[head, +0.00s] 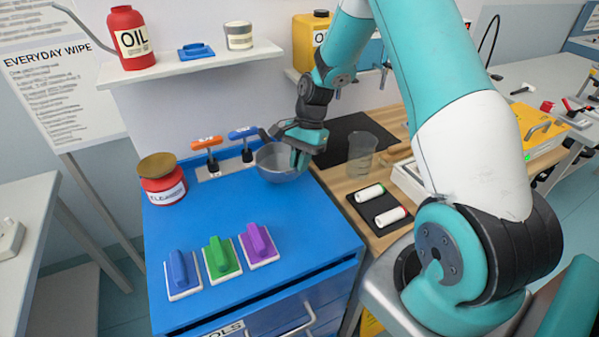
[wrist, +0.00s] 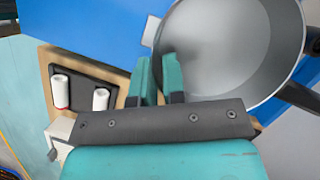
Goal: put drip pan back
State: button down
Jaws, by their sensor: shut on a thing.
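The drip pan is a round grey metal pan (head: 272,165) with a dark handle, at the back right of the blue cabinet top (head: 215,230). My gripper (head: 299,158) is shut on the right side of its rim. In the wrist view the pan (wrist: 225,45) fills the upper right, and the teal fingers (wrist: 160,78) meet its near wall. Its dark handle shows at the right edge of that view. I cannot tell whether the pan's base touches the blue top.
A red cleaner tin (head: 163,182) stands at the left; blue, green and purple scrubbers (head: 221,258) lie in front. A clear beaker (head: 360,155) and two white rollers (head: 370,193) are on the wooden bench. The middle of the blue top is clear.

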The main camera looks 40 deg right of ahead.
jog(key=shift+f+p, duration=0.3)
jog(key=shift+f, duration=1.75)
jog(key=shift+f, duration=0.1)
jog(key=c, duration=1.2)
grip_release()
